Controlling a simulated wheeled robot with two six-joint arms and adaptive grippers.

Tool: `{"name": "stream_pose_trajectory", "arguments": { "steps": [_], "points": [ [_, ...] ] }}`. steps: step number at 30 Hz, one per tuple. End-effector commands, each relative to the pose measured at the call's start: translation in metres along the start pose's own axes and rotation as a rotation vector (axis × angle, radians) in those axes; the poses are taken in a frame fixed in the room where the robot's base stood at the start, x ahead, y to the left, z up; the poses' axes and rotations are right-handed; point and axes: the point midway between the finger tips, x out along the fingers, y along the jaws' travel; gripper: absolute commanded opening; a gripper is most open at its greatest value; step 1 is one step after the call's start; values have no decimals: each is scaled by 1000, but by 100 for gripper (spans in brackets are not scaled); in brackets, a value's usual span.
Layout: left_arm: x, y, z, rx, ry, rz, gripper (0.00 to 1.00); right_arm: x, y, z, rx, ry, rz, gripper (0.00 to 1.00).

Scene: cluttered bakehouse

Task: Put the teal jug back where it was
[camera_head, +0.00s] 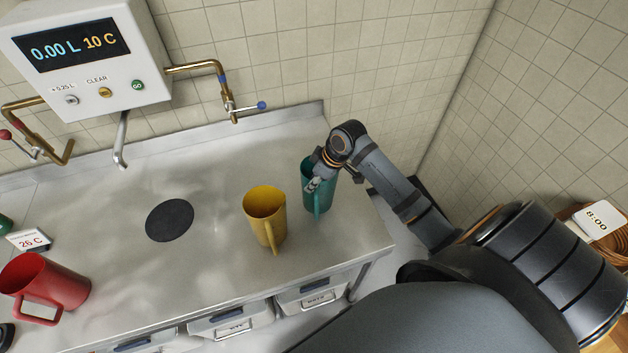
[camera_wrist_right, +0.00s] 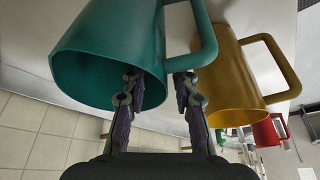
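The teal jug (camera_head: 323,196) stands upright on the steel counter, right of the yellow jug (camera_head: 266,212). My right gripper (camera_head: 315,182) is at its rim and hides part of its top. In the right wrist view the teal jug (camera_wrist_right: 110,45) fills the upper left, its handle to the right. The fingers of the right gripper (camera_wrist_right: 160,82) are spread apart. One overlaps the jug's mouth and the other is outside, near the handle's lower end. I see no grip closed on the jug.
A red jug (camera_head: 62,284) stands at the counter's left end, near a 26 C card (camera_head: 28,240). A dark round disc (camera_head: 170,220) lies mid-counter, with bare steel around it. Brass taps (camera_head: 226,95) and a white dispenser box (camera_head: 85,50) are at the wall.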

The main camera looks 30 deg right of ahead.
Motion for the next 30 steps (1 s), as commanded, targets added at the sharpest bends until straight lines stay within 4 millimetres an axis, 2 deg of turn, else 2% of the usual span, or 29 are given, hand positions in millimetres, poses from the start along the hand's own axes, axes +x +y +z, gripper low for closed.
{"name": "stream_pose_trajectory", "arguments": {
  "steps": [5, 15, 19, 24, 30],
  "points": [
    [4, 0, 1, 0, -1, 0, 40, -8, 2, 0, -3, 0, 4, 28],
    [19, 2, 2, 0, -1, 0, 40, -77, 2, 2, -6, -6, 9, 28],
    [21, 2, 3, 0, -1, 0, 40, -97, 1, 1, -5, -5, 5, 28],
    [19, 2, 2, 0, 0, 1, 40, -113, 2, 1, -3, -3, 5, 28],
    [19, 2, 2, 0, 0, 0, 40, -120, 0, 0, -1, -1, 0, 28]
  ]
}}
